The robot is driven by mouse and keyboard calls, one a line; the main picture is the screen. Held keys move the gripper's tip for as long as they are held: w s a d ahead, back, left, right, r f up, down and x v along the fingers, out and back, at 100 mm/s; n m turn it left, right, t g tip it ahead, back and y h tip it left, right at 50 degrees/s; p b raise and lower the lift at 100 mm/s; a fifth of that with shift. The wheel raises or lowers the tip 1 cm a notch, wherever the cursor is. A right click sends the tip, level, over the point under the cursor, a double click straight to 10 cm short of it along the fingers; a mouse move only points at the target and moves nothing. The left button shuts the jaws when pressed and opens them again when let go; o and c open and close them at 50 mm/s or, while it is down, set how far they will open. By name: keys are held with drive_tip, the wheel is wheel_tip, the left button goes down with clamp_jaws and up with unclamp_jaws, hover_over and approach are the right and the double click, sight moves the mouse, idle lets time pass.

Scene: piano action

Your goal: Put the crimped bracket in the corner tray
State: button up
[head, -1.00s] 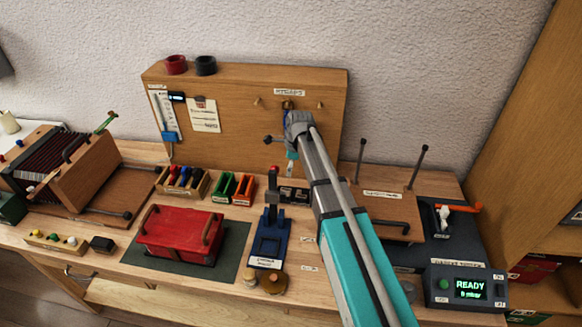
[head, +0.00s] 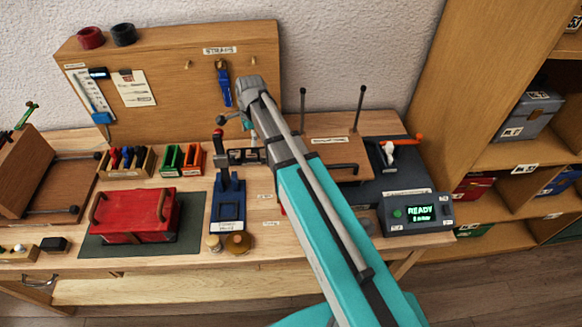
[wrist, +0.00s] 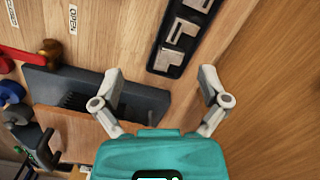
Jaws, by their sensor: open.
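A narrow black tray (wrist: 157,64) holds several silver, angular metal pieces (wrist: 172,60) in the wrist view. It looks like the small black tray (head: 247,156) behind the blue press in the head view. I cannot tell whether any of these pieces is the crimped bracket, and no tray label is readable as the corner tray. My gripper (wrist: 160,74) is open, with nothing between its fingers. It is above the bench, with the black tray just beyond the fingertips in the wrist view.
A blue lever press (head: 228,205) stands mid-bench, beside a red box (head: 137,214) on a green mat. A wooden pegboard (head: 160,75) rises behind. To the right are a dark station (head: 395,178) and a READY display (head: 420,212). A dark grey block (wrist: 60,84) lies close to my left finger.

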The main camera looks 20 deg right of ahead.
drive_tip(key=s+d+n, duration=0.5)
drive_tip(key=s+n, duration=0.2)
drive_tip(key=s, duration=0.1)
drive_tip(key=s+d+n+h, duration=0.1)
drive_tip(key=s+d+n, duration=0.4)
drive_tip(key=s+n, duration=0.3)
drive_tip(key=shift+s+n, duration=0.3)
drive_tip(key=shift+s, duration=0.4)
drive_tip(key=shift+a, duration=0.1)
